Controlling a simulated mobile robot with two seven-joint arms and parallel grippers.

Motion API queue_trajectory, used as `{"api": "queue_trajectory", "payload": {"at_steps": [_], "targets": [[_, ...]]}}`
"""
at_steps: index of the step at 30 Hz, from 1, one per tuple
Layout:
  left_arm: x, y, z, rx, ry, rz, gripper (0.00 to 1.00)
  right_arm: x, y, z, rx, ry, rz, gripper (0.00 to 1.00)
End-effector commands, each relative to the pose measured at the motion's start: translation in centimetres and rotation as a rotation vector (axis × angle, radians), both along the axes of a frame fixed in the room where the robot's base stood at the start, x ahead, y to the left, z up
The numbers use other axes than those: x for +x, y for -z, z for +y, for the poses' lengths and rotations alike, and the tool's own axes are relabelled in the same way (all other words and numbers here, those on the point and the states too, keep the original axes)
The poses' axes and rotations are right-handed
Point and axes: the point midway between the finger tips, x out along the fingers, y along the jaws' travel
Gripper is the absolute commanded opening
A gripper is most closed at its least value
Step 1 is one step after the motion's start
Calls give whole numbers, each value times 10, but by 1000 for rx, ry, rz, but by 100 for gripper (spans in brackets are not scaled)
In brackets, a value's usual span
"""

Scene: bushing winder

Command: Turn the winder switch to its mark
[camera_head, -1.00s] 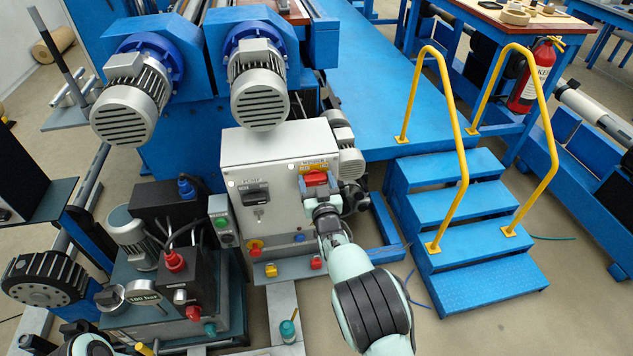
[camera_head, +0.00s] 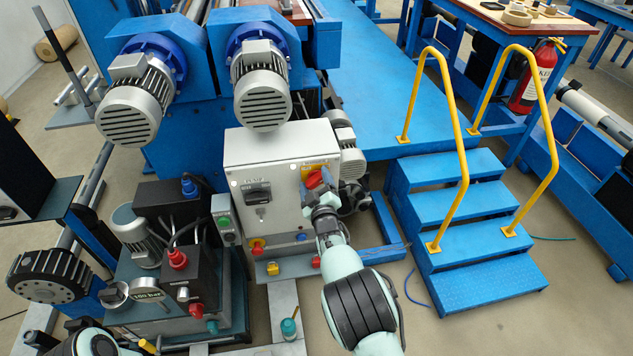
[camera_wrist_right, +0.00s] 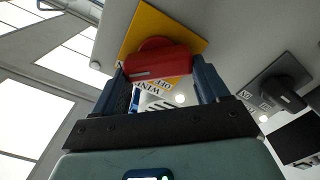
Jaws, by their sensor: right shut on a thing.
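The winder switch is a red handle (camera_head: 314,179) on a yellow plate (camera_head: 305,172), at the upper right of the grey control box front (camera_head: 268,205). In the right wrist view the red handle (camera_wrist_right: 160,58) sits between the two blue-grey fingers of my right gripper (camera_wrist_right: 162,85), with the yellow plate (camera_wrist_right: 178,24) behind it. The right gripper (camera_head: 318,190) is shut on the handle, and the handle looks tilted in the head view. A white label with partly hidden lettering shows between the fingers. The fingers and wrist hide part of the plate. My left gripper does not show.
A motor (camera_head: 350,160) stands close right of the box. Blue steps (camera_head: 455,205) with yellow rails stand further right.

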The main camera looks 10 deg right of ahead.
Motion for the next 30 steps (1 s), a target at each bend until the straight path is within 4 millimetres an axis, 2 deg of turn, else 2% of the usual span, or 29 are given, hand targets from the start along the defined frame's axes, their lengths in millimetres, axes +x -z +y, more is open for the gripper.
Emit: {"api": "queue_trajectory", "payload": {"at_steps": [18, 30], "targets": [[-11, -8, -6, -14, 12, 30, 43, 1, 1, 5, -577, 0, -7, 44], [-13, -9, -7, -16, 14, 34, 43, 1, 4, 5, -820, 1, -7, 44]]}}
